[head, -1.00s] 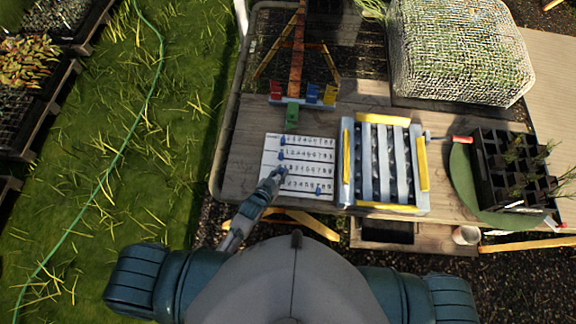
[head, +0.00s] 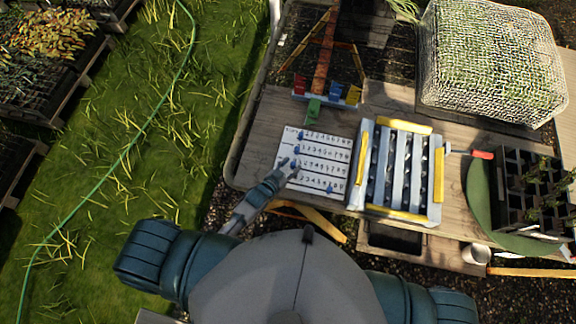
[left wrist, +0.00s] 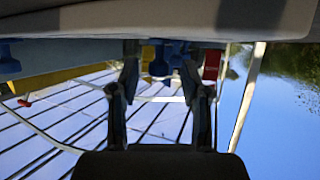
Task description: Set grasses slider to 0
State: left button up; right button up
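A white slider board (head: 339,146) lies on the table, with numbered rows and a blue knob in each. The upper knobs (head: 301,134) and (head: 298,149) are at the left ends of their rows. The bottom knob (head: 329,189) is well to the right. The row labels are too small to read. My left gripper (head: 291,166) is over the left edge of the board, by the third row's knob, which it partly hides. In the left wrist view its fingers (left wrist: 160,70) stand apart, with blue parts beyond the tips; contact cannot be told. My right gripper is out of view.
A grey rack with yellow edges (head: 403,211) stands just right of the board. Behind the board are a green block (head: 313,110) and red, blue and yellow pieces. A mesh-covered box (head: 490,70) and a black seedling tray (head: 515,190) stand farther right.

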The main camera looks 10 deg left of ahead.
pick_arm(q)
jog(key=shift+d, duration=0.1)
jog(key=shift+s+r, duration=0.15)
jog(key=shift+s, duration=0.2)
jog(key=v, duration=0.7)
jog(key=a+v, duration=0.1)
jog(key=v, duration=0.3)
jog(key=shift+w, duration=0.1)
jog(key=shift+s+d, duration=0.1)
jog(key=shift+s, duration=0.1)
jog(key=shift+d, duration=0.35)
jog(key=shift+a, duration=0.65)
jog(key=s+a+r+n+g+y, duration=0.3)
jog(key=s+a+g+y, duration=0.3)
jog(key=s+g, duration=0.4)
notch_tip(320, 180, down, 27)
jog(key=s+h, duration=0.1)
jog(key=s, duration=0.2)
jog(key=s+a+f+g, duration=0.1)
jog(key=s+a+f, duration=0.2)
jog(key=s+f, duration=1.2)
jog(key=shift+s+a+f+m, duration=0.2)
jog(key=shift+s+m, duration=0.2)
jog(key=shift+s, duration=0.65)
